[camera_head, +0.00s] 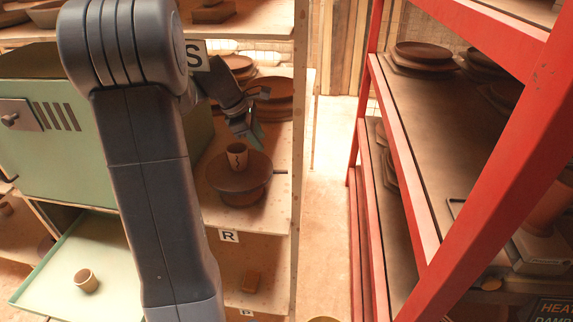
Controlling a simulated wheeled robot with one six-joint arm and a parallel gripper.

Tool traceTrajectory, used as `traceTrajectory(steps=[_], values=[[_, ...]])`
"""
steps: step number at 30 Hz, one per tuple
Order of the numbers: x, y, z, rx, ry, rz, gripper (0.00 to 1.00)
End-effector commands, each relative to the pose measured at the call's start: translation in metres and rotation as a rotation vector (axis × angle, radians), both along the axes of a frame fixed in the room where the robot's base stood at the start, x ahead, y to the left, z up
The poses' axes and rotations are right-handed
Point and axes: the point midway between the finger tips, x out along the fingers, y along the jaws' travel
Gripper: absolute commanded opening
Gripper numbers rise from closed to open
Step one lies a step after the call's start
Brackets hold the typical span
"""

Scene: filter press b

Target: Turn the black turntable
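A dark brown-black round turntable (240,186) stands on the wooden shelf above the "R" label. A short dark peg (280,172) sticks out from its right side. A small brown cup (237,157) with a dark squiggle stands upright on its top, left of centre. My gripper (252,137) points down above and slightly behind the turntable, close to the cup's upper right. It seems apart from both, though the depth is hard to judge. Its fingers are small and partly overlap here, so their opening is unclear. I see nothing held in it.
A green box (60,130) stands at left, with a green tray (50,262) bearing a small cup (86,280) below. Stacked brown plates (268,100) lie behind the turntable. A red-framed rack (400,170) stands at right. Free floor (325,190) lies between the shelves.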

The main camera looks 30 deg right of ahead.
Motion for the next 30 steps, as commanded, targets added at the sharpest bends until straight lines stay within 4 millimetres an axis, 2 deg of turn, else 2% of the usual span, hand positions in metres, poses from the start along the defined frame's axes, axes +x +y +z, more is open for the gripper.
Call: traceTrajectory(steps=[5, 19, 24, 30], values=[[-0.002, -0.007, -0.016, 0.002, 0.011, 0.007, 0.34], [-0.007, -0.046, -0.101, 0.003, 0.009, 0.006, 0.34], [-0.007, -0.055, -0.118, 0.002, 0.006, 0.004, 0.34], [-0.007, -0.057, -0.125, 0.001, 0.004, 0.007, 0.34]])
